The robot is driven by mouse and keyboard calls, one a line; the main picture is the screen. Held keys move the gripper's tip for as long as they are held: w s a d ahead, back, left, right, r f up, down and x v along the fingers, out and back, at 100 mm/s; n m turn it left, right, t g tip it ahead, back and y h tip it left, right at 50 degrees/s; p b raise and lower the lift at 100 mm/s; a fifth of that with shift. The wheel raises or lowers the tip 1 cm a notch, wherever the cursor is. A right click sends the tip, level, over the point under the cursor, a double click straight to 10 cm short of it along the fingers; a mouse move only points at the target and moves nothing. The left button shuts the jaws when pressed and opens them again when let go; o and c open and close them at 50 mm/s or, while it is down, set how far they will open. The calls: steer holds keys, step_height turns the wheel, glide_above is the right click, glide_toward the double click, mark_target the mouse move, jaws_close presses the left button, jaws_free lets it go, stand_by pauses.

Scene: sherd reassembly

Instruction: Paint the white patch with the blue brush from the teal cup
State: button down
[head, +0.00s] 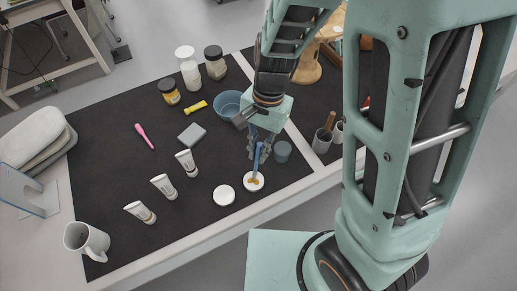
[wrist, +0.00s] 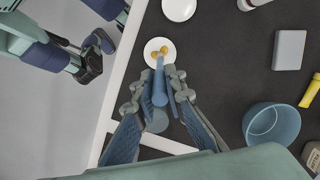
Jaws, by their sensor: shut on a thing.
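My gripper (head: 261,147) is shut on the blue brush (head: 256,160), which points down and forward. In the wrist view, my gripper (wrist: 156,82) has its fingers either side of the brush's blue handle (wrist: 160,88). The brush tip is over a round white disc (head: 254,182) bearing ochre marks, also in the wrist view (wrist: 152,46); I cannot tell whether it touches. A plain white disc (head: 223,195) lies to its left. I cannot tell which disc is the white patch. The teal cup (head: 283,151) stands right of my gripper, partly hidden under the brush in the wrist view (wrist: 157,122).
A blue bowl (head: 226,105) stands behind my gripper. A mug (head: 86,240) is near the front-left corner. A tool holder (head: 322,141) stands right.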

steer(key=shift+f, duration=0.2)
steer(key=shift+d, duration=0.1)
steer(key=shift+w+d, duration=0.2)
steer(key=shift+s+a, duration=0.4)
steer(key=shift+a, duration=0.2)
steer(key=shift+r, duration=0.15)
step_height(320, 180, up, 5)
steer(key=p, duration=0.5)
stand_by(0.3)
steer(key=shift+w, duration=0.1)
